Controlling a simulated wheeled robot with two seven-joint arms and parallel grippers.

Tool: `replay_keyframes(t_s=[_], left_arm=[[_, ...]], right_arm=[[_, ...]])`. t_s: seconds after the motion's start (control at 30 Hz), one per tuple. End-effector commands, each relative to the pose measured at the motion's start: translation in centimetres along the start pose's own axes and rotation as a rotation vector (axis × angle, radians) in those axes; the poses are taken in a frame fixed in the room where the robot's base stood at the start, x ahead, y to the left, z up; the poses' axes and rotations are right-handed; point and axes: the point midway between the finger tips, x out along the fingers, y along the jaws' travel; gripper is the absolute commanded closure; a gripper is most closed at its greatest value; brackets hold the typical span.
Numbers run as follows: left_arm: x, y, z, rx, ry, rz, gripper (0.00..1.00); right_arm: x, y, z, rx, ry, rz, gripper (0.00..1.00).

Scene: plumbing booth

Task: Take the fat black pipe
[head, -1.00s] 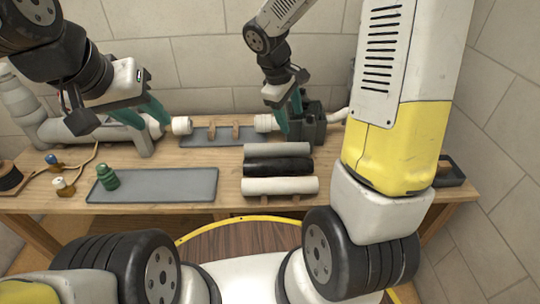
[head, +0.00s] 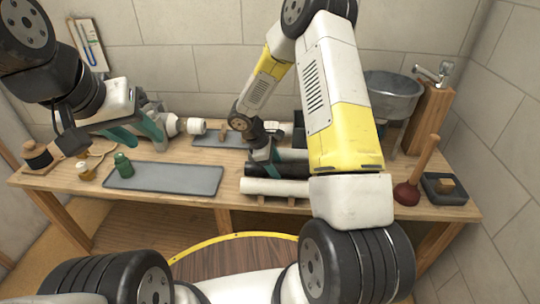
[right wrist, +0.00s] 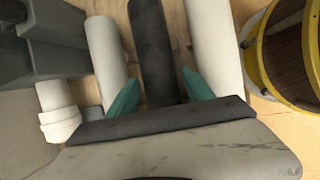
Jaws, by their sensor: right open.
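The fat black pipe (head: 282,171) lies on the bench between a white pipe (head: 275,188) in front and a paler pipe (head: 293,155) behind. My right gripper (head: 264,156) is over the left part of this row. In the right wrist view the black pipe (right wrist: 152,45) runs between the two teal fingers of my open right gripper (right wrist: 160,80), with a gap on both sides. The pipe's near end is hidden by the gripper body. My left gripper (head: 138,136) is open and empty at the back left, near the white pipe fitting.
White pipework (head: 196,127) stands behind. A plunger (head: 408,192), a black tray (head: 446,190) and a metal basin (head: 390,95) are at the right. The two neighbouring pipes (right wrist: 105,50) (right wrist: 214,45) flank the fingers closely.

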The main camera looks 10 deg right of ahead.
Motion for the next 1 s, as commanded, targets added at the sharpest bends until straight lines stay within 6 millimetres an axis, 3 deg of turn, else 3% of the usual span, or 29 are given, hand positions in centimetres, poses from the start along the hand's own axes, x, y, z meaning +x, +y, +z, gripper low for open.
replay_keyframes(t_s=[0.13,0.37,0.4,0.6,0.7,1.0], left_arm=[[0.0,0.0,0.0,0.0,0.0,0.0,0.64],[0.0,0.0,0.0,0.0,0.0,0.0,0.64],[0.0,0.0,0.0,0.0,0.0,0.0,0.64],[0.0,0.0,0.0,0.0,0.0,0.0,0.64],[0.0,0.0,0.0,0.0,0.0,0.0,0.64],[0.0,0.0,0.0,0.0,0.0,0.0,0.64]], right_arm=[[1.6,0.0,0.0,0.0,-0.001,-0.001,0.4],[1.8,0.1,0.0,0.001,0.0,0.001,0.4],[1.8,0.1,0.0,0.001,0.0,0.001,0.42],[1.8,0.0,0.0,0.001,0.0,0.001,0.81],[1.8,0.1,0.0,0.001,0.0,0.001,0.96],[1.0,0.3,0.3,0.001,0.0,0.003,0.96]])
